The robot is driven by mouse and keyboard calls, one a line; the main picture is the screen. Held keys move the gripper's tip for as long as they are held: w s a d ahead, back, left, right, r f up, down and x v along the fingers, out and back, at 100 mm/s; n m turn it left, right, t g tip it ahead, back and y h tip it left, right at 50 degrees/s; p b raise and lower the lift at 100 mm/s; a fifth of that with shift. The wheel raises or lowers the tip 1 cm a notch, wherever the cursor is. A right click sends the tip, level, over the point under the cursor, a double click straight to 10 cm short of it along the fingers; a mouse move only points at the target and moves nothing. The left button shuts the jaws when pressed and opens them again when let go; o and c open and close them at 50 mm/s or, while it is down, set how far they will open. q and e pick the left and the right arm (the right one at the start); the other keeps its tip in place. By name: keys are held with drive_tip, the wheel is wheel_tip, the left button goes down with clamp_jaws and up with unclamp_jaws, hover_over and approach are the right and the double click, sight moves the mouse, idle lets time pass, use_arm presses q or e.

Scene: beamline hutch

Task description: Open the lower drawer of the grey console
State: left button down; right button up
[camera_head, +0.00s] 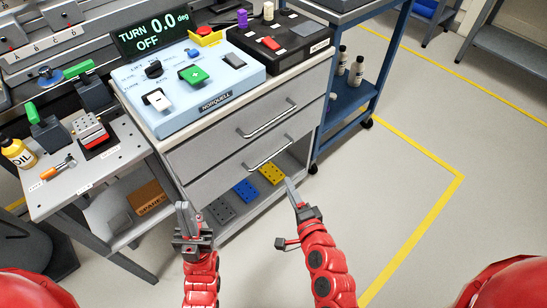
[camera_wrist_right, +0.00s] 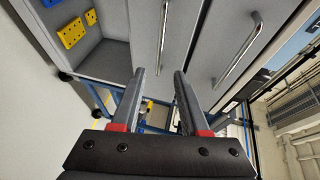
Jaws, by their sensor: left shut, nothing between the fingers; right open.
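The grey console (camera_head: 205,158) has two drawers stacked above an open shelf. Both drawer fronts look closed. The lower drawer's bar handle (camera_head: 270,153) also shows in the right wrist view (camera_wrist_right: 163,35). The upper drawer's handle (camera_head: 267,120) is above it, and shows to the right in the wrist view (camera_wrist_right: 238,50). My right gripper (camera_head: 291,184) is open and empty, just below and right of the lower handle. In the wrist view the lower handle lines up with the gap between its fingertips (camera_wrist_right: 160,74); no contact is visible. My left gripper (camera_head: 186,210) is shut and empty, left of the shelf.
The open shelf holds yellow (camera_head: 271,173), blue (camera_head: 246,190) and grey (camera_head: 220,210) plates. A blue cart (camera_head: 349,115) with bottles stands close on the console's right. A side bench (camera_head: 60,193) stands on its left.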

sight(273, 156)
drive_tip(key=b+x, duration=0.1)
drive_tip(key=x, duration=1.4)
drive_tip(key=shift+w, duration=0.25)
clamp_jaws()
idle(0.7)
